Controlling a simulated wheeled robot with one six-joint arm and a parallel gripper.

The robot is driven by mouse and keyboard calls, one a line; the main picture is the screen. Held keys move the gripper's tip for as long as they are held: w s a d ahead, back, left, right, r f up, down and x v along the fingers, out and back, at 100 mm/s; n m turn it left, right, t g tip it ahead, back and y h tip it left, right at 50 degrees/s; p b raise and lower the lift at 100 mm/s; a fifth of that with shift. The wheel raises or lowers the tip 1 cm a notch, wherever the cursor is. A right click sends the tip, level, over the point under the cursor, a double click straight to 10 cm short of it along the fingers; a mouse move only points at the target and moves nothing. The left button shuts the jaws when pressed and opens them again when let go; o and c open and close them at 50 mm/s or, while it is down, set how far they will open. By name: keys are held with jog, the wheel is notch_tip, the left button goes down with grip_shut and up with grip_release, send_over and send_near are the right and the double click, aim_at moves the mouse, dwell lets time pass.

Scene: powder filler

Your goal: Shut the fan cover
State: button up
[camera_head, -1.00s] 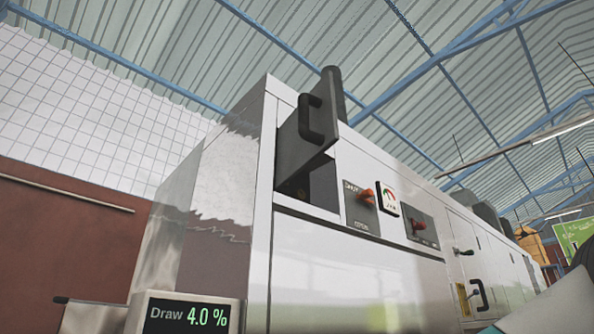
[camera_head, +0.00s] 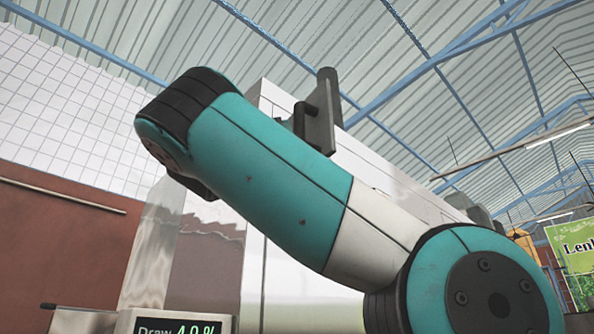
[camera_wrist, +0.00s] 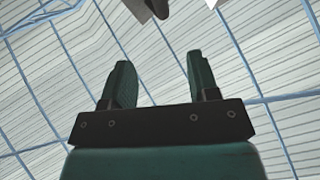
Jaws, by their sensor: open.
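Beyond the fingertips, a dark piece and pale edges show at the top of the wrist view; I cannot tell which parts these are.
The white machine (camera_head: 375,165) runs back to the right, its front controls hidden behind my arm. A "Draw" display (camera_head: 180,326) stands at the lower left. A green sign (camera_head: 572,250) hangs far right. The space above is open.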

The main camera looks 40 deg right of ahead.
aim_at(297, 125)
jog(key=p+x, duration=1.3)
jog(key=x, duration=0.2)
jog(key=shift+d+r, duration=0.1)
jog(key=shift+r, duration=0.35)
jog(key=shift+w+d+r+p, duration=0.3)
jog(key=shift+d+p, duration=0.15)
jog(key=shift+p, duration=0.15)
grip_shut()
